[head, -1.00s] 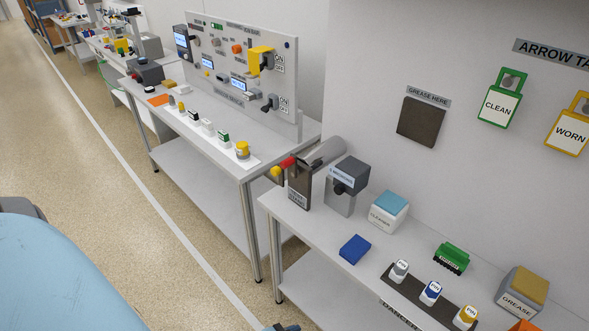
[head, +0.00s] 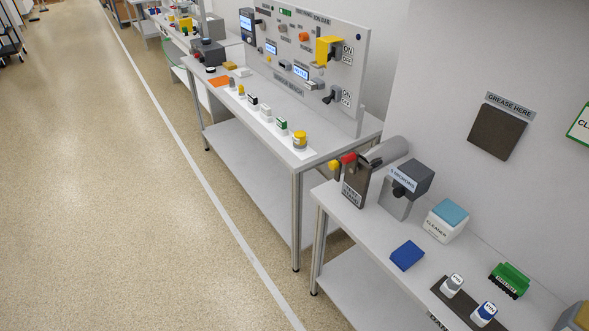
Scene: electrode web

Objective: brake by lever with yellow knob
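A yellow knob (head: 334,165) sits beside a red part (head: 348,158) at the top of a dark upright bracket (head: 355,187). The bracket stands at the near-left end of the right-hand bench, with a grey cylinder (head: 386,152) behind it. I cannot make out the lever's shaft clearly at this size. Neither of my grippers is in the head view.
A grey device (head: 407,184), a cleaner box (head: 446,220) and a blue block (head: 407,255) stand on the right bench (head: 375,240). A second bench (head: 325,160) with a switch panel (head: 300,65) stands behind. The floor (head: 130,220) at left is clear.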

